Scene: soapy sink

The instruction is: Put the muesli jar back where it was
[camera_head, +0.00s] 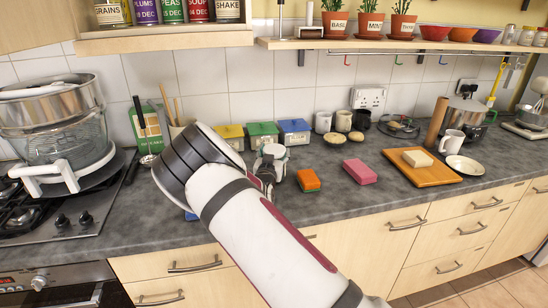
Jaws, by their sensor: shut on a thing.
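A jar with a pale lid (275,151), likely the muesli jar, is at the end of my arm over the middle of the counter. My dark gripper (268,170) is shut on it. My arm and gripper hide much of the jar, so no label is readable. I cannot tell whether its base touches the counter.
Yellow, green and blue boxes (294,131) stand behind the jar by the tiled wall. An orange sponge (308,180) and a pink block (360,171) lie to its right. A shelf (165,41) holds labelled containers above. A hob (65,215) is left.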

